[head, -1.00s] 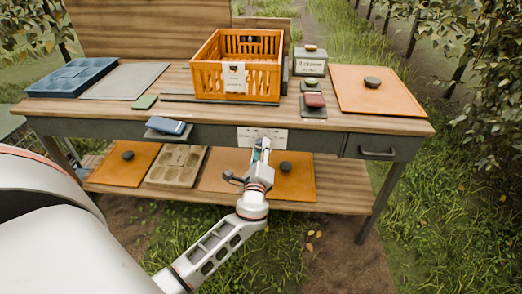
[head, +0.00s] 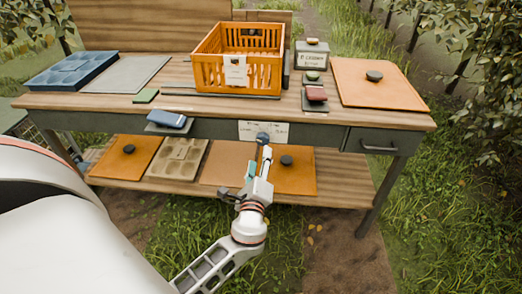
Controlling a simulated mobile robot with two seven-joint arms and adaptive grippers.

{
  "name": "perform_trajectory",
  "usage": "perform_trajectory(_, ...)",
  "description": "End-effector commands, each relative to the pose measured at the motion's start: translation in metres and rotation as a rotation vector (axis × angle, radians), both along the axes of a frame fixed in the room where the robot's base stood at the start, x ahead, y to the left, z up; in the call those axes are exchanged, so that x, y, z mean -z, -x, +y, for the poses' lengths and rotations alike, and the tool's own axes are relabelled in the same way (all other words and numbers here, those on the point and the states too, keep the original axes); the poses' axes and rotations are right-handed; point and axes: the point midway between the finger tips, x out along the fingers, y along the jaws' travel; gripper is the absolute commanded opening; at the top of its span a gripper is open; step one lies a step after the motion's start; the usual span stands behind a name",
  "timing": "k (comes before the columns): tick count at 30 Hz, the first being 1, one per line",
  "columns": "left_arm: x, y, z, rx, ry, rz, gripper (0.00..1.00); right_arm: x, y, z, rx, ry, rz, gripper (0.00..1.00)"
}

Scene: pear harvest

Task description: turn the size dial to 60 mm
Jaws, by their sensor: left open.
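The size dial (head: 262,138) is a small dark round knob. It sits in front of a white label plate (head: 278,131) on the bench's front rail. The print on the plate is too small to read, and I cannot tell the dial's setting. My left gripper (head: 259,162) is open and empty, just below and in front of the dial. Its fingertips appear apart from the knob, though one finger comes close to its lower edge in the picture. My right gripper is not in view.
An orange crate (head: 204,71) stands on the bench top, with a blue tray (head: 44,85) at left and an orange board (head: 350,93) at right. A blue object (head: 167,119) rests on a small ledge left of the dial. A drawer handle (head: 378,149) juts out at right.

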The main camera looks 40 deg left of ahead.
Motion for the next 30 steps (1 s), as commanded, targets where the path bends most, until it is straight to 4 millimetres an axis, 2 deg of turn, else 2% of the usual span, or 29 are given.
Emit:
perform_trajectory(3,0.001,0.017,-0.01,0.0,0.001,0.002,0.49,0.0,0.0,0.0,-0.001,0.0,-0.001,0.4)
perform_trajectory(9,0.0,0.03,-0.018,-0.001,0.0,0.0,0.49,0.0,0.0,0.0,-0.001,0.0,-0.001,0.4)
perform_trajectory(26,0.0,0.031,-0.019,0.0,0.0,0.0,0.49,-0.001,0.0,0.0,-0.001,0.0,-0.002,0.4)
perform_trajectory(30,0.004,0.036,-0.023,0.022,0.072,0.001,0.49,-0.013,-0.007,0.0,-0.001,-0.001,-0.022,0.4)
